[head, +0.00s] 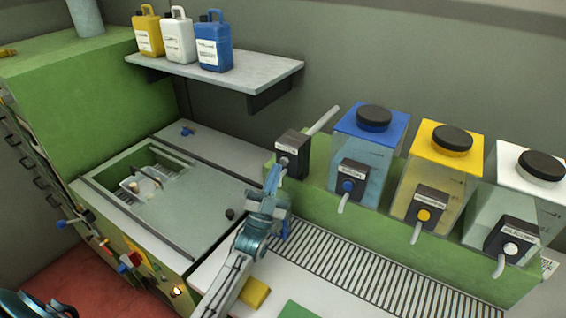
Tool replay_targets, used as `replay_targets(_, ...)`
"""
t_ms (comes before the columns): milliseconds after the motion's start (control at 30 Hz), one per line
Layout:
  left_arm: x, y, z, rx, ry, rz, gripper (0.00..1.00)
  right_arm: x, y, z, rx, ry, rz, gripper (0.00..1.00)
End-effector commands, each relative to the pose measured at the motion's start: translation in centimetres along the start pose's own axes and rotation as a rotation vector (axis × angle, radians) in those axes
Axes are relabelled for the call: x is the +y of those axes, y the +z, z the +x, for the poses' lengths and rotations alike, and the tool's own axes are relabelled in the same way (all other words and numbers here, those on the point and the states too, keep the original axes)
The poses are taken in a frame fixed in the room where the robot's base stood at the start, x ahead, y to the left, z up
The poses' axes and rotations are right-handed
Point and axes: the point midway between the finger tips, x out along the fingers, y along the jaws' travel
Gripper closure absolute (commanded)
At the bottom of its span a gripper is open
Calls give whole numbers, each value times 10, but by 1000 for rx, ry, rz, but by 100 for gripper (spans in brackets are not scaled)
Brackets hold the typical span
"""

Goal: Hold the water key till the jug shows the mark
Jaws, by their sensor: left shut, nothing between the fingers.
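A black tap box (292,148) with a small pale label and a grey pipe stands at the left end of the green dispenser bench; it looks like the water key's housing. My left gripper (276,173) is shut and empty, its tips right at the lower front of this box. Whether they touch the key I cannot tell, as the fingers cover that spot. No jug can be made out clearly; the area below the box is partly hidden by my left gripper and arm. My right gripper is not in view.
Dispensers with blue (371,140), yellow (440,175) and white (520,195) lids stand to the right, above a slotted drip grate (360,275). A yellow block (254,292) lies near my arm. An open-topped basin (110,180) is at left; a shelf (265,75) holds three canisters.

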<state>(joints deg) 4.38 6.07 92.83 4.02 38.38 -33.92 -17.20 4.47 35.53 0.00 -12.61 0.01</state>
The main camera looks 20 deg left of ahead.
Motion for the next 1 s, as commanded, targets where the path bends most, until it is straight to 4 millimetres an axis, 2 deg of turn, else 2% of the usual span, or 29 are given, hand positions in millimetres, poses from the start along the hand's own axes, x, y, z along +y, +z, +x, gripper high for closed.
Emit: replay_targets(1000,6,6,8,0,0,0,100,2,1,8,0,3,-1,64)
